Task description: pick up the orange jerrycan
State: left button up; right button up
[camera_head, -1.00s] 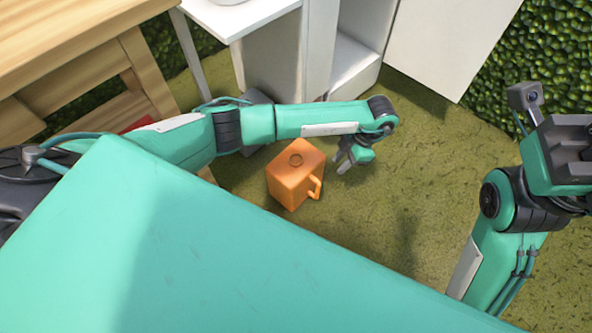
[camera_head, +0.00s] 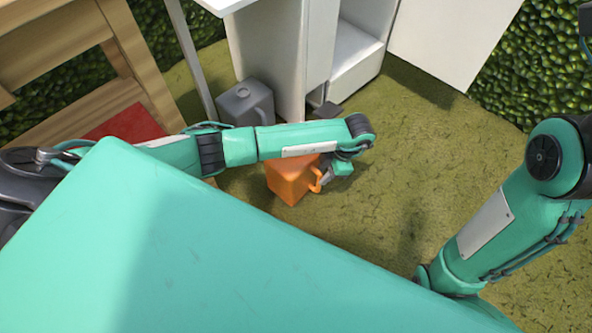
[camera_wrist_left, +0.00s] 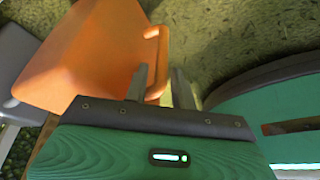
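The orange jerrycan (camera_head: 290,180) stands on the grass below my left forearm, which hides part of its top. Its handle faces right in the head view. My left gripper (camera_head: 328,181) is at the handle side of the can. In the left wrist view, the orange jerrycan (camera_wrist_left: 95,55) fills the upper left. The left gripper's two fingers (camera_wrist_left: 160,85) are apart, and the lower part of the handle shows between them. I cannot tell whether a finger touches it. My right arm shows at the right of the head view, but its gripper is out of frame.
A grey jerrycan (camera_head: 246,104) stands behind the orange one, beside a white cabinet (camera_head: 360,62). A wooden bench (camera_head: 70,80) with a red item (camera_head: 125,124) is at the left. Hedges (camera_head: 545,70) border the grass. Open grass (camera_head: 430,150) lies to the right.

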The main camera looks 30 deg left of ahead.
pick_arm(q)
jog(key=shift+x, duration=0.8)
jog(key=shift+c, duration=0.3)
grip_shut()
jog(key=shift+r, duration=0.2)
